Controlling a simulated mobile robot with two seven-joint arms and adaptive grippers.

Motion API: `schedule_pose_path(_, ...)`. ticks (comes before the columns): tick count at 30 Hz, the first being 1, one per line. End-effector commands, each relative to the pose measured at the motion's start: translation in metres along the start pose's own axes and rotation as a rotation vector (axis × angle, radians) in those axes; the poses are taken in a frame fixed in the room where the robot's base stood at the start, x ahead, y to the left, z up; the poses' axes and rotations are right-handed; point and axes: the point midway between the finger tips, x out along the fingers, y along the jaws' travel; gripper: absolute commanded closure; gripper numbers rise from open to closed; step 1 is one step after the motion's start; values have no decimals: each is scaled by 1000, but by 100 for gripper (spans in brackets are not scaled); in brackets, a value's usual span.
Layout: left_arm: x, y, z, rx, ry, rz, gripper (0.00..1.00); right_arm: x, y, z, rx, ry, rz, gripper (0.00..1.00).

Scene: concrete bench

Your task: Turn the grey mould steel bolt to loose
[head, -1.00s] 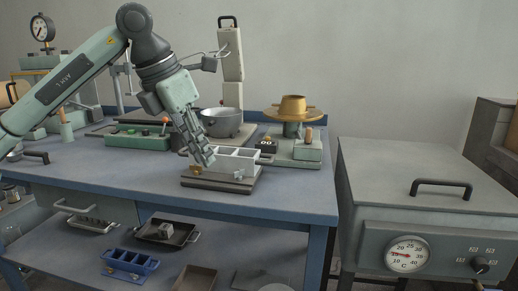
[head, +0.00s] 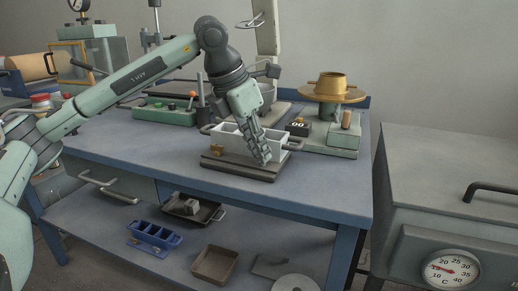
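The grey mould (head: 232,141), an open box with compartments, sits on a dark base plate (head: 222,167) near the front edge of the bench. A brass-coloured bolt (head: 217,151) shows at the left of its front side. My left gripper (head: 265,160) points down at the right part of the mould's front, with its fingertips close to the base plate. Its fingers cover the spot where the steel bolt sits, so the bolt is hidden. I cannot tell whether the fingers are open or touch the bolt. My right gripper is not in view.
A brass pan on a green scale (head: 333,138) stands right of the mould. A green tool base (head: 163,115) and upright rods stand behind to the left. The bench front left of the mould is clear. A grey oven (head: 446,187) stands at the right.

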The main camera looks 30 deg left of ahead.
Motion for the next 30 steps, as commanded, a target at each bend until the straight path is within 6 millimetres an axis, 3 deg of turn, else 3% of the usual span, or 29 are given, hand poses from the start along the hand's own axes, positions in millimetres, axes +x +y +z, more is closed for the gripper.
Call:
schedule_pose_path(7, 2, 0, 0, 0, 0, 0, 87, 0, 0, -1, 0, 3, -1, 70)
schedule_pose_path(11, 2, 0, 0, 0, 0, 0, 100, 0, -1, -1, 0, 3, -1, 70)
schedule_pose_path(30, 1, -2, 1, -96, -1, 41, 100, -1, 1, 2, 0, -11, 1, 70)
